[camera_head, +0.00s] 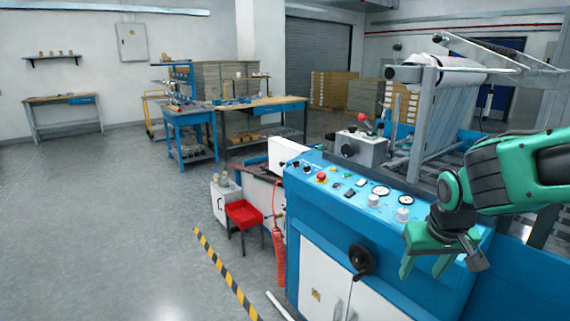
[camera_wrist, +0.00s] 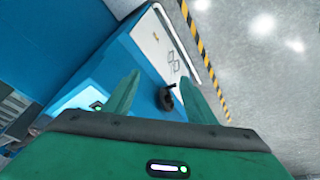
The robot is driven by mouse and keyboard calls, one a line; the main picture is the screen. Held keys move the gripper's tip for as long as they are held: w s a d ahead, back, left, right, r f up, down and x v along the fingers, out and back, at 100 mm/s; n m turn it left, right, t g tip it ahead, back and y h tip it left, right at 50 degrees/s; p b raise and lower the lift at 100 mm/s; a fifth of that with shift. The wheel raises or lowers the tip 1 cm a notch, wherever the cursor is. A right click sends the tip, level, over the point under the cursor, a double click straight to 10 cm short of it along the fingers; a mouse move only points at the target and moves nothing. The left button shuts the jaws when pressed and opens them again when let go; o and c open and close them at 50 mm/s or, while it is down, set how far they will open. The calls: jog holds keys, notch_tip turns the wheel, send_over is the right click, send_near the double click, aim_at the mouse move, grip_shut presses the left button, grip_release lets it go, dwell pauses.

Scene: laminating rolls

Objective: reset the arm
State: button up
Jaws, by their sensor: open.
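My gripper (camera_head: 424,262) is at the right in the head view, on the end of my green and black arm. It hangs beside the blue laminating machine (camera_head: 335,212), near the right end of its control panel (camera_head: 352,186). Its two green fingers point down and stand apart with nothing between them. In the wrist view the open fingers of my gripper (camera_wrist: 163,95) frame the machine's black handwheel (camera_wrist: 167,98), which lies beyond them and is not held.
A yellow and black floor stripe (camera_head: 224,270) runs in front. Workbenches (camera_head: 262,106) stand further back. A roller frame (camera_head: 440,80) rises behind the panel. The grey floor at left is clear.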

jog(key=s+d+m+g, duration=0.2)
jog(key=s+d, duration=0.3)
jog(key=s, duration=0.5)
jog(key=s+d+m+g+y, duration=0.1)
jog(key=s+d, duration=0.4)
jog(key=s, duration=0.6)
jog(key=m+g, duration=0.1)
jog(key=m, duration=0.1)
jog(key=shift+s+d+r+m, duration=0.15)
jog(key=shift+s+r+m, duration=0.05)
jog(key=shift+s+m, duration=0.1)
